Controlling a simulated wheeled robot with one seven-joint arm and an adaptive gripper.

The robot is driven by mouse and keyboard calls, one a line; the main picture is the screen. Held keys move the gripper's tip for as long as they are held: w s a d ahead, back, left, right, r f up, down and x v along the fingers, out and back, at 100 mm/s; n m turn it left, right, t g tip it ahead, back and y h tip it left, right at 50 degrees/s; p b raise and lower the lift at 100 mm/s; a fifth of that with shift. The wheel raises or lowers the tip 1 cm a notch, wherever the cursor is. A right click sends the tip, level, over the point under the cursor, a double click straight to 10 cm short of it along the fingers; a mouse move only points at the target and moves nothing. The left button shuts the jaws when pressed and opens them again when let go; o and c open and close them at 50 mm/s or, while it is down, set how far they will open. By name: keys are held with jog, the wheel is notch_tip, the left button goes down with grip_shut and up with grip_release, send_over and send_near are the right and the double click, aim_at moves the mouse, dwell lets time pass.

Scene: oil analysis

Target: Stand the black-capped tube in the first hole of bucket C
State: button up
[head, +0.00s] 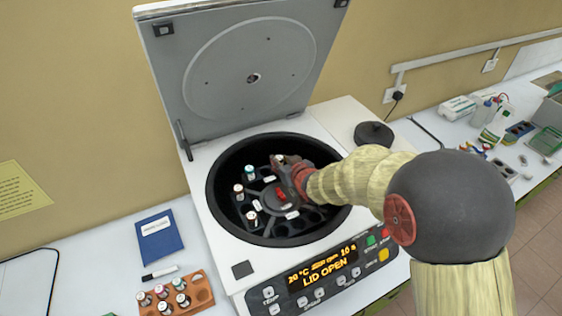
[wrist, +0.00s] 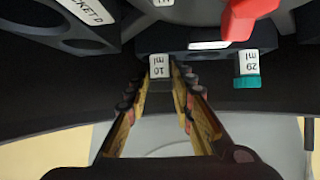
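The black-capped tube (wrist: 160,68), labelled 10 ml, is upright between my fingertips in the wrist view, with its dark cap toward the camera. My gripper (head: 281,168) reaches down into the far side of the centrifuge bowl; its fingers (wrist: 161,80) look closed on both sides of the tube. The tube is at the edge of a dark rotor bucket (wrist: 205,60); I cannot tell how deep it sits in a hole. The bucket's label is seen edge-on and unreadable. A teal-capped tube (wrist: 247,70), labelled 29 ml, stands beside it.
The red rotor knob (wrist: 246,18) is close by. The bucket D label (wrist: 88,9) shows at upper left. Other tubes (head: 238,190) stand in the rotor. The lid (head: 250,60) is up behind the bowl. A rack (head: 199,290) with several tubes sits left of the centrifuge.

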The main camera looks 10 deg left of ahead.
jog(key=o, duration=0.4)
jog(key=shift+r, duration=0.15)
jog(key=shift+s+d+r, duration=0.1)
jog(key=shift+r, duration=0.1)
jog(key=v, duration=1.2)
jog(key=s+d+r+m+g+h, duration=0.1)
jog(key=s+d+r+m+h, duration=0.25)
jog(key=d, duration=0.65)
jog(key=s+d+r+m+h, duration=0.1)
jog(key=s+d+r+h, duration=0.1)
jog(key=s+d+r, duration=0.6)
jog(key=s+d+g, duration=0.1)
jog(key=s+d, duration=0.1)
jog(key=s, duration=0.3)
jog(key=s+d+f+m+g, duration=0.1)
jog(key=s+d, duration=0.2)
jog(key=s, duration=0.3)
jog(key=s+d+f+m+g+h, duration=0.1)
jog(key=s+d, duration=0.1)
jog(key=s, duration=0.3)
jog(key=shift+s+d+g+p, duration=0.3)
jog(key=shift+s+d+p, duration=0.05)
jog(key=shift+s+d, duration=0.05)
